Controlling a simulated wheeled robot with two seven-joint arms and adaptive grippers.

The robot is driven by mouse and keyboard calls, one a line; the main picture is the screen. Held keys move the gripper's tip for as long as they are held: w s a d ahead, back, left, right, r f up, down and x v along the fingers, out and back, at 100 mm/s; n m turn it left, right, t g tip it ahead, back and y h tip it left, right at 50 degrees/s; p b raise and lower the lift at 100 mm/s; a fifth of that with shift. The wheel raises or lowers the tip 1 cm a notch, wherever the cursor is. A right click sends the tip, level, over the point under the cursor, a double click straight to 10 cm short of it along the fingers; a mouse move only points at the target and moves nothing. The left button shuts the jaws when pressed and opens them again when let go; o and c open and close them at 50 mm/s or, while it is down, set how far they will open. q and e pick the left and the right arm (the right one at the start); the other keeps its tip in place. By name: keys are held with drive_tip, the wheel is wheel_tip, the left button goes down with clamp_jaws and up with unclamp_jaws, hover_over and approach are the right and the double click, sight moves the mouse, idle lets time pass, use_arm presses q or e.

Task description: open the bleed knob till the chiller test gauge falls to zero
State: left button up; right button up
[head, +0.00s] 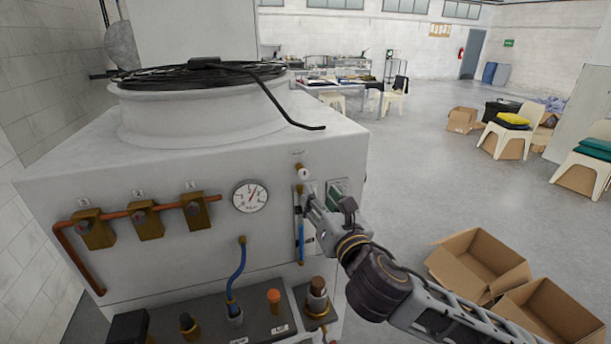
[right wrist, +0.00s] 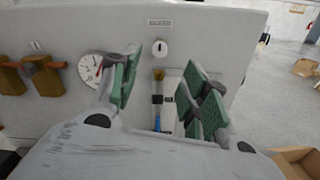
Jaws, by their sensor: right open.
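The chiller test gauge (head: 250,196) is a round white dial on the front panel. Its needle points upward and slightly right; the numbers are too small to read. It also shows in the right wrist view (right wrist: 89,70), partly behind a finger. A small white knob (head: 303,174) sits right of the gauge under a small label; the label is unreadable, so I cannot confirm it is the bleed knob. The right wrist view shows this knob (right wrist: 159,48) beyond the gap between the fingers. My right gripper (head: 322,193) is open and empty, just below and right of the knob. My left gripper is out of view.
Brass valves (head: 145,221) on a copper pipe (head: 70,250) line the panel's left. A lower ledge carries a blue hose (head: 237,270), an orange knob (head: 274,296) and a brown fitting (head: 317,290).

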sight(305, 175)
drive_tip(key=shift+p+x, duration=0.8)
drive_tip(key=shift+x, duration=4.65)
clamp_jaws()
